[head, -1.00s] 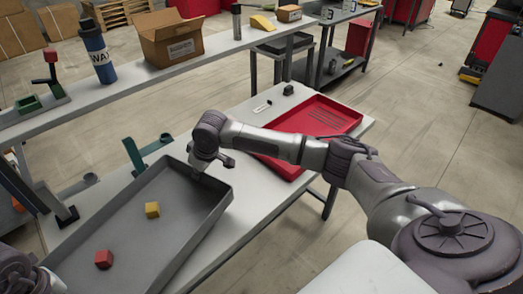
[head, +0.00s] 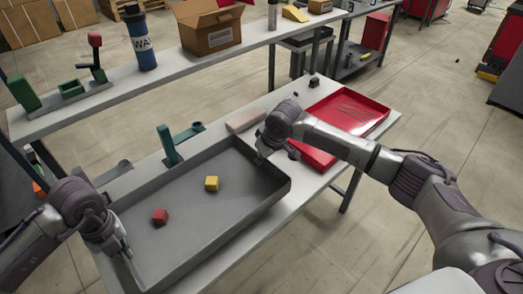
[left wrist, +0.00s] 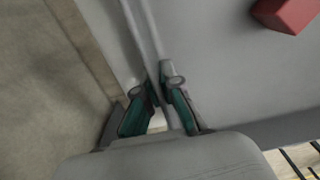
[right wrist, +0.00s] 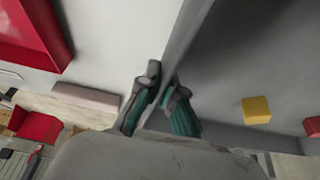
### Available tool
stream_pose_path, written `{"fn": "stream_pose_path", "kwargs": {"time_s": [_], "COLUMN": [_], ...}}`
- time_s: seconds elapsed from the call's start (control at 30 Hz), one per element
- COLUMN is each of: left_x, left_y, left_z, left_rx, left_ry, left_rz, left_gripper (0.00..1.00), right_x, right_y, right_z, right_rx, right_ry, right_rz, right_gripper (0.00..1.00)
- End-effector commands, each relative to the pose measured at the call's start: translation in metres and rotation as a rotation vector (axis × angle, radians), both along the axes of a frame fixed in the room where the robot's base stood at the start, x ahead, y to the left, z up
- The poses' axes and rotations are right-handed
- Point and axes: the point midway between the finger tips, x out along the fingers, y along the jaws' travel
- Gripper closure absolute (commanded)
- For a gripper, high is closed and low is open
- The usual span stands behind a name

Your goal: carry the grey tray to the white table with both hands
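The grey tray (head: 190,243) lies on a light-topped table (head: 262,226), with a red cube (head: 160,216) and a yellow cube (head: 212,183) inside it. My left gripper (head: 124,252) is at the tray's left end wall; in the left wrist view its fingers (left wrist: 160,92) are closed in on both sides of that wall. My right gripper (head: 262,158) is at the opposite end wall; in the right wrist view its fingers (right wrist: 164,88) straddle the wall closely. I cannot tell whether the tray is lifted off the top.
A red tray (head: 345,112) stands right of the grey tray, beyond my right arm. A green fixture (head: 168,146) and a pale pinkish block (head: 246,120) are behind it. A shelf (head: 170,76) at the back holds a cardboard box (head: 208,30) and a blue bottle (head: 140,40).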

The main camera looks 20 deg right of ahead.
Motion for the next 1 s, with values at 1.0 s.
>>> {"fn": "stream_pose_path", "kwargs": {"time_s": [1.0], "left_x": [0.0], "left_y": [0.002], "left_z": [-0.048], "left_rx": [0.005], "left_ry": [0.003], "left_rz": [0.002], "left_gripper": [0.84], "right_x": [0.001], "right_y": [-0.003], "right_z": [-0.047], "right_rx": [-0.005], "right_ry": [-0.002], "right_rz": [-0.005], "right_gripper": [0.84]}}
